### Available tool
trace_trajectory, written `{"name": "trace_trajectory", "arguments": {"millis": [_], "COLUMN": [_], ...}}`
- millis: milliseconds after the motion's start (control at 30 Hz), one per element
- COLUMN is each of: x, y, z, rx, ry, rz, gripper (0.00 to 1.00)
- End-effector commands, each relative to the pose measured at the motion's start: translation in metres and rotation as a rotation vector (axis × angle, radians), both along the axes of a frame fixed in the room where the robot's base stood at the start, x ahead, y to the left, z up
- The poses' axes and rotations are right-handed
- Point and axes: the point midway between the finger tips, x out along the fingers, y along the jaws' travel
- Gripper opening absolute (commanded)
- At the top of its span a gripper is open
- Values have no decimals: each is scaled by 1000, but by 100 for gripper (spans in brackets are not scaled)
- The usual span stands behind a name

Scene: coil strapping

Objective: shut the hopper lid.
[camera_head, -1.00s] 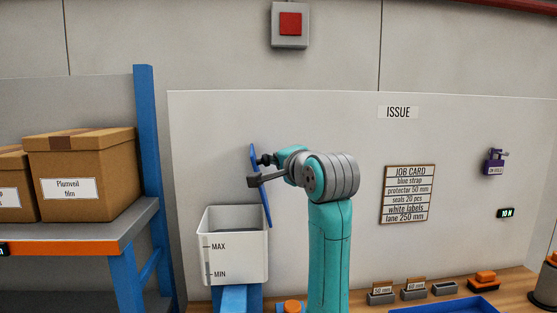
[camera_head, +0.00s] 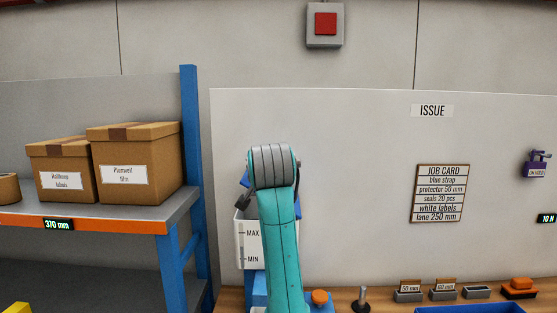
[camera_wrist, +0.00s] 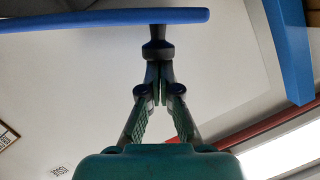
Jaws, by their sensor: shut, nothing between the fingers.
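The white hopper (camera_head: 249,242) with MAX and MIN marks stands left of centre in the head view, mostly hidden behind my arm. Its blue lid (camera_head: 244,180) is tilted above it, with the middle hidden by my arm. In the wrist view the lid (camera_wrist: 105,18) shows edge-on across the top, and its dark knob (camera_wrist: 154,48) points toward my gripper (camera_wrist: 159,72). My gripper is shut and empty, its tips right at the knob; I cannot tell whether they touch. How far the lid is from the hopper's rim is hidden.
A blue and orange shelf (camera_head: 100,216) with cardboard boxes (camera_head: 137,163) stands at the left. The bench (camera_head: 385,299) at right holds a dark post (camera_head: 362,299), small card holders (camera_head: 408,292) and a blue tray (camera_head: 470,309). The wall panel behind is flat.

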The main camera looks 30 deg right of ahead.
Motion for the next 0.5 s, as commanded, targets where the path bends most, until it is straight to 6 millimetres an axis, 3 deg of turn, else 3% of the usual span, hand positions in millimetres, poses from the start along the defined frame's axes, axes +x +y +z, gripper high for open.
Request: {"name": "trace_trajectory", "arguments": {"millis": [233, 500], "x": [16, 25], "y": [24, 37], "z": [-28, -55], "rx": [-186, -351], "ry": [129, 239], "rz": [3, 1], "gripper": [0, 0]}}
